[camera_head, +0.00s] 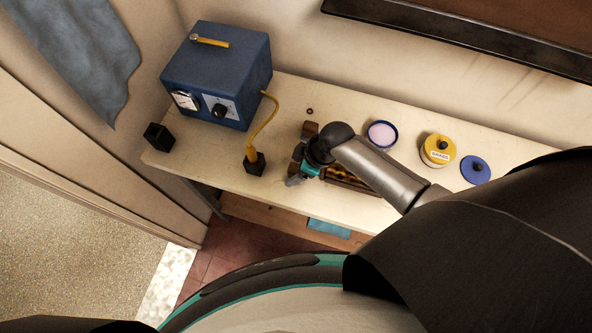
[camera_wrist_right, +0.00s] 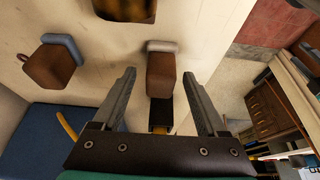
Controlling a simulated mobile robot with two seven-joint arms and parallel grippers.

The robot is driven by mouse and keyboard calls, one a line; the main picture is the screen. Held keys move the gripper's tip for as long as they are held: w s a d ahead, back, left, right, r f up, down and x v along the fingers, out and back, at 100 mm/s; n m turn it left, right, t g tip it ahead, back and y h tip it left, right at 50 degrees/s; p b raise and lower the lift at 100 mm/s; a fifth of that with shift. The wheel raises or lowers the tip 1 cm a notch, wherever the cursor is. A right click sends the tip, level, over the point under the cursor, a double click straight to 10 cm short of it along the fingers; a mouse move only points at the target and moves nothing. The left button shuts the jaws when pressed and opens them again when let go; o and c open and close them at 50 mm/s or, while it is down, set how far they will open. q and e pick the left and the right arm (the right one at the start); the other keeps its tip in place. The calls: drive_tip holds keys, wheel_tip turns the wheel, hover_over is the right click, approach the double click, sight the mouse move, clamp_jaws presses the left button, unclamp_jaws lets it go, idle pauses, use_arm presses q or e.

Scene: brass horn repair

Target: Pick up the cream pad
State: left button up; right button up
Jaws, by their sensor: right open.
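In the right wrist view a pale, cream-grey pad (camera_wrist_right: 163,46) sits against the end of a brown block (camera_wrist_right: 160,75). My right gripper (camera_wrist_right: 160,85) is open, its two fingers apart on either side of this block; nothing is gripped. In the head view my right gripper (camera_head: 304,176) is over the bench near the brown blocks, and my wrist hides much of that spot, so the cream pad cannot be made out there. A second brown block (camera_wrist_right: 52,70) with a blue-grey pad (camera_wrist_right: 62,42) stands to the left in the wrist view. My left gripper is out of view.
A blue meter box (camera_head: 215,80) stands at the bench's left, its yellow cord running to a black block (camera_head: 255,163). Another black block (camera_head: 158,136) is near the left edge. A lilac-filled dish (camera_head: 382,134), yellow tin (camera_head: 437,150) and blue lid (camera_head: 475,170) lie right.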

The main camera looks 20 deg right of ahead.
sight(296, 168)
drive_tip(key=shift+c, duration=0.2)
clamp_jaws()
idle(0.3)
drive_tip(key=shift+r, duration=0.1)
wheel_tip(296, 168, up, 20)
drive_tip(key=p, duration=0.2)
drive_tip(key=shift+p, duration=0.4)
